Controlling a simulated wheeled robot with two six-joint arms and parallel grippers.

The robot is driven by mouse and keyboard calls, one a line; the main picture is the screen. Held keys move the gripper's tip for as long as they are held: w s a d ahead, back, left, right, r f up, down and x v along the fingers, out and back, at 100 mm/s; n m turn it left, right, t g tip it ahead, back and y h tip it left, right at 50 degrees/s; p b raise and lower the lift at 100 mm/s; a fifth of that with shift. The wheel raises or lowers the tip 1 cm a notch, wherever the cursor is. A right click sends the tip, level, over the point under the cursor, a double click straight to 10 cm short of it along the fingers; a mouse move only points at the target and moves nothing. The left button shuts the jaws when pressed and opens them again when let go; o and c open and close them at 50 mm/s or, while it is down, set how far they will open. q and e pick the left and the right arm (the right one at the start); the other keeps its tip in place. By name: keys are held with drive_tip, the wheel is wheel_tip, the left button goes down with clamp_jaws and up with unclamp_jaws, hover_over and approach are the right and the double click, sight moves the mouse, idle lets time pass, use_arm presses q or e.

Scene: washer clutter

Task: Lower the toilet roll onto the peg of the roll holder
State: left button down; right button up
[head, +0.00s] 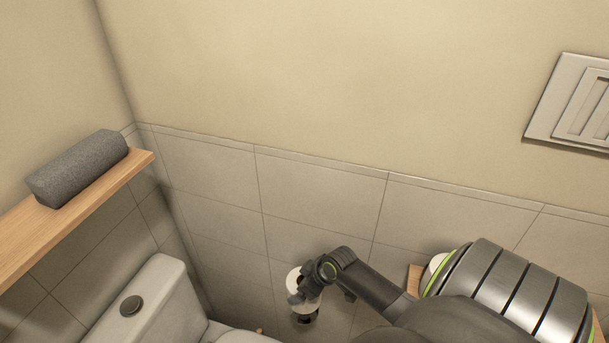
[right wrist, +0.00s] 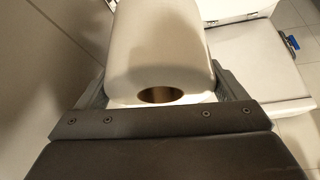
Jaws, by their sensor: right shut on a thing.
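The white toilet roll (head: 293,281) is low in the head view, close to the tiled wall and right of the toilet. My right gripper (head: 309,287) is shut on it and partly covers it. In the right wrist view the roll (right wrist: 160,45) fills the space between the two fingers of the gripper (right wrist: 160,78), and its brown core hole (right wrist: 160,95) faces the camera. I cannot make out the roll holder or its peg in either view; dark and pale parts below the gripper are too small to tell. My left gripper is not in view.
A toilet cistern (head: 150,305) with a round button stands at the lower left. A wooden shelf (head: 105,185) on the left wall carries a grey rolled towel (head: 78,168). A wall vent (head: 580,105) is at upper right. A wooden piece (head: 415,279) shows behind my arm.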

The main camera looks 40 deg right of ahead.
drive_tip(key=shift+f, duration=0.1)
idle(0.5)
drive_tip(key=shift+f+b, duration=0.7)
drive_tip(key=shift+f, duration=0.2)
drive_tip(key=shift+f, duration=0.1)
drive_tip(key=shift+f+b, duration=0.7)
drive_tip(key=shift+f, duration=0.2)
drive_tip(key=shift+f+b, duration=0.7)
drive_tip(key=shift+f, duration=0.3)
drive_tip(key=shift+f, duration=0.15)
drive_tip(key=shift+f+b, duration=0.4)
drive_tip(key=shift+f, duration=0.1)
